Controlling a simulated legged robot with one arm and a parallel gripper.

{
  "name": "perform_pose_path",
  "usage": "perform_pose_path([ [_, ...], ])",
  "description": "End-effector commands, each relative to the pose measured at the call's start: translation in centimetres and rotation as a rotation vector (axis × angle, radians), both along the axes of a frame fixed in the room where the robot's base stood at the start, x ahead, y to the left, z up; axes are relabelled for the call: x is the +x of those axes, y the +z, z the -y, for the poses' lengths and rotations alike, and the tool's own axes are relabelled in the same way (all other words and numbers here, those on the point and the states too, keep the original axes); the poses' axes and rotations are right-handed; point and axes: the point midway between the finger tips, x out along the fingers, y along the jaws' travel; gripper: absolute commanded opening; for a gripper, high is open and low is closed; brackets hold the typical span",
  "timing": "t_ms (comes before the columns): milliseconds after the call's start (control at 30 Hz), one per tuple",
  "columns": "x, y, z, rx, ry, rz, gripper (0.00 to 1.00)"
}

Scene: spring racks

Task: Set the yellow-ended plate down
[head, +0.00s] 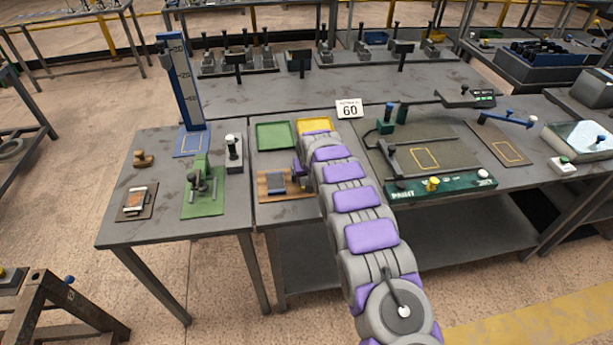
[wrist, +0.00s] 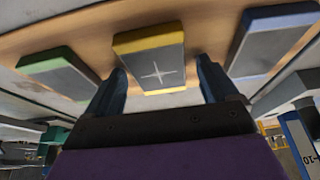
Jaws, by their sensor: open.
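The yellow-ended plate (wrist: 152,62) is grey with yellow ends and a pale cross mark on its face. In the wrist view it lies on a wooden board (wrist: 98,47), between a green-ended plate (wrist: 60,72) and a blue-ended plate (wrist: 270,42). My gripper (wrist: 161,65) is open, with one finger on each side of the yellow-ended plate.
A green tray (head: 275,150) and a yellow tray (head: 314,120) stand behind the board. A green press (head: 201,184) and a blue height gauge (head: 180,80) stand to the left. A printing fixture (head: 440,188) is right of my arm.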

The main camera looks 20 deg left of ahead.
Motion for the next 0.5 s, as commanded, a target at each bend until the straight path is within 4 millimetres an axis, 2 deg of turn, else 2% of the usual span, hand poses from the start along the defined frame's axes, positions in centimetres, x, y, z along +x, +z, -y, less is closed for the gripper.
perform_pose_path([
  [267,-0.1,0.0,0.1,-0.004,-0.002,-0.004,0.89],
  [500,-0.8,2.4,0.5,-0.002,-0.002,-0.001,0.89],
])
